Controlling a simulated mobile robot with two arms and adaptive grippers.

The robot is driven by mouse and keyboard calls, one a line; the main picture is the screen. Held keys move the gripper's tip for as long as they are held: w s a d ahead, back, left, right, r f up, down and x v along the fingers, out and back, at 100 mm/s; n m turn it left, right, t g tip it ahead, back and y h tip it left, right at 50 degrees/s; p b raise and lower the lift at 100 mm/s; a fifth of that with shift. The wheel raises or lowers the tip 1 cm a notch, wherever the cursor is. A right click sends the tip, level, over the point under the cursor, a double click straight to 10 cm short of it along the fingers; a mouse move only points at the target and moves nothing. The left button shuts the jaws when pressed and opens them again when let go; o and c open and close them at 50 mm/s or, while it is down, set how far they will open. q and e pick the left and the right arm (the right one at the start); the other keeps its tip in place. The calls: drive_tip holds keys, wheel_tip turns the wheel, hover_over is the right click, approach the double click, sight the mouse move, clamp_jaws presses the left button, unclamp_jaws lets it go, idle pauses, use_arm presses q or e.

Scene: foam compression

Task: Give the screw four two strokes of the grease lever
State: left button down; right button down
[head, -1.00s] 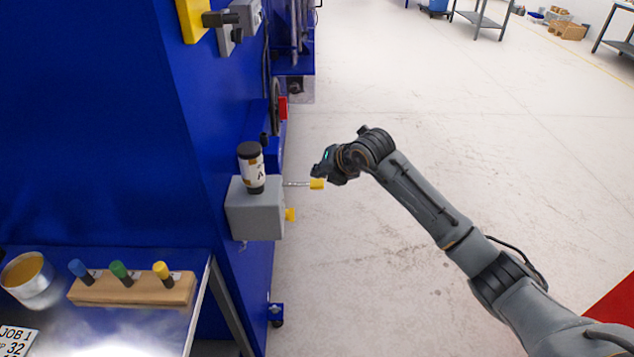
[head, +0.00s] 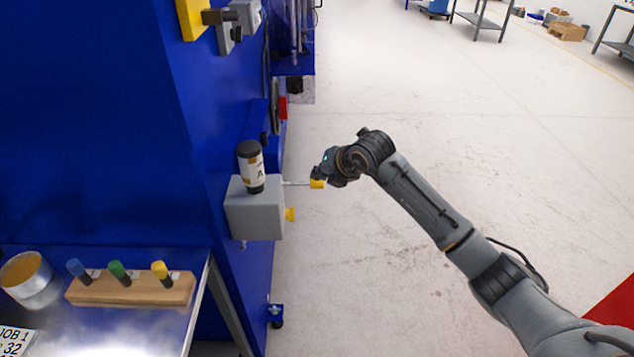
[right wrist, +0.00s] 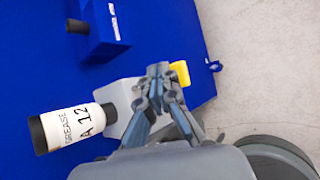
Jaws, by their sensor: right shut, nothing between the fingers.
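The grease lever is a thin metal rod (head: 297,184) with a yellow grip (head: 317,184), sticking out to the right from a grey grease box (head: 256,212) on the blue machine's side. A labelled grease cartridge (head: 251,167) stands on the box; its label reads GREASE A 12 in the right wrist view (right wrist: 75,126). My right gripper (head: 318,173) is at the lever's yellow grip, just above it in the picture; I cannot tell if they touch. In the right wrist view its fingers (right wrist: 157,72) are closed together and empty. My left gripper is out of view.
A second yellow piece (head: 290,214) sits low on the box's right side. A bench at lower left holds a wooden block (head: 135,290) with blue, green and yellow-topped pegs and a tin (head: 30,280). Open floor (head: 420,120) lies to the right.

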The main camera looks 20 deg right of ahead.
drive_tip(key=shift+f+b, duration=1)
drive_tip(key=shift+f, duration=0.4)
idle(0.9)
drive_tip(key=shift+r, duration=0.15)
idle(0.5)
drive_tip(key=shift+r+p, duration=1.05)
drive_tip(key=shift+r, duration=0.6)
drive_tip(key=shift+r, duration=0.15)
drive_tip(key=shift+r+p, duration=1.55)
drive_tip(key=shift+r, duration=0.9)
drive_tip(key=shift+f, duration=0.1)
